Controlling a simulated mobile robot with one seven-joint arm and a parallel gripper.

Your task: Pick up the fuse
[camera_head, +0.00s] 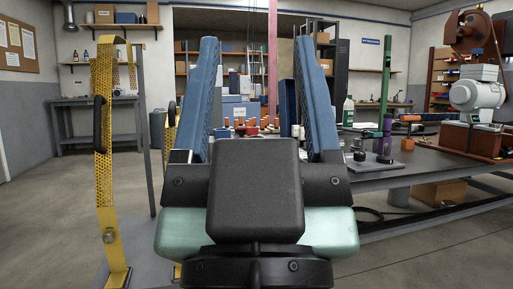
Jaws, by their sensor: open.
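My gripper (257,48) fills the middle of the head view, its dark body low and its two blue fingers pointing away into the room. The fingers stand wide apart with nothing held between them. I cannot make out the fuse in this view. Small orange and red items (252,130) show beyond my gripper, between its fingers, but they are too small to identify. My gripper's body hides what lies directly below and behind it.
A yellow perforated guard (103,150) with a black handle stands close on the left. A long workbench (400,175) on the right carries a grey motor (477,95), a green post (385,90) and clamps. A grey table (95,101) stands at the back left. Floor at left is open.

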